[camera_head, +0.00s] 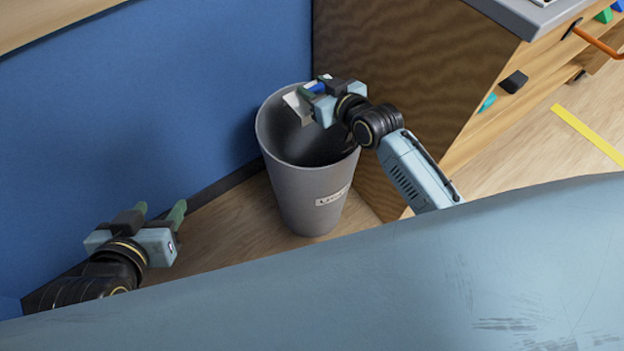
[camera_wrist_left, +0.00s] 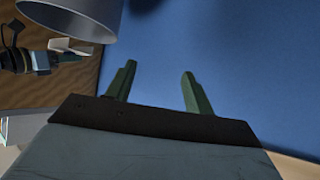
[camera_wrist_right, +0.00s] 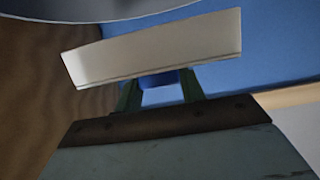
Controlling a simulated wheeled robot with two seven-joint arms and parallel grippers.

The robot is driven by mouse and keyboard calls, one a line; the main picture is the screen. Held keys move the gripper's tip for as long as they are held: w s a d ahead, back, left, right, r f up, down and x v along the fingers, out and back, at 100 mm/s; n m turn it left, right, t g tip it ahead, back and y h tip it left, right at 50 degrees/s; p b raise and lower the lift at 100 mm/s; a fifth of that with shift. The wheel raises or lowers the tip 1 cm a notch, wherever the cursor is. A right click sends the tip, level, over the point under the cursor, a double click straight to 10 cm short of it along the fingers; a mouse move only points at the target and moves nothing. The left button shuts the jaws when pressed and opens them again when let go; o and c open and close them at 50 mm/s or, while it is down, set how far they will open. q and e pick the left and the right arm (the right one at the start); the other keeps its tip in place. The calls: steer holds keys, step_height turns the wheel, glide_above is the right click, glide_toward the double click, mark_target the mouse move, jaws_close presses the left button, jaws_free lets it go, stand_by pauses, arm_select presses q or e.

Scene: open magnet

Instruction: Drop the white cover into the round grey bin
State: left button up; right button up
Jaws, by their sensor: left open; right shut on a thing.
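The round grey bin (camera_head: 310,205) stands on the floor in the corner between the blue wall and the wooden cabinet. It also shows in the left wrist view (camera_wrist_left: 75,22). The white cover (camera_head: 297,106) is at my right gripper (camera_head: 306,95), over the bin's opening near its far rim. In the right wrist view the cover (camera_wrist_right: 155,47) lies across the fingertips of my right gripper (camera_wrist_right: 158,90), which is shut on it; a blue part shows between the fingers. My left gripper (camera_head: 160,214) is open and empty, left of the bin and apart from it.
The blue wall (camera_head: 130,100) runs along the left and back. The wooden cabinet (camera_head: 410,70) stands close to the bin on the right. A patch of wooden floor (camera_head: 235,225) is clear left of the bin. A yellow strip (camera_head: 588,134) lies on the floor at right.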

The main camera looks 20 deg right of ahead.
steer(key=shift+f+b, duration=0.5)
steer(key=shift+f, duration=0.05)
arm_select(q)
steer(key=w+d+r+t+h, duration=0.1)
steer(key=w+d+r+t, duration=0.1)
steer(key=w+r+t, duration=0.1)
steer(key=shift+r+t+h, duration=0.3)
steer(key=shift+r+t, duration=0.4)
steer(key=shift+r, duration=0.6)
arm_select(e)
steer(key=shift+f, duration=0.1)
arm_select(q)
steer(key=shift+w, duration=0.1)
arm_select(e)
steer(key=o, duration=1)
steer(key=shift+o, duration=0.2)
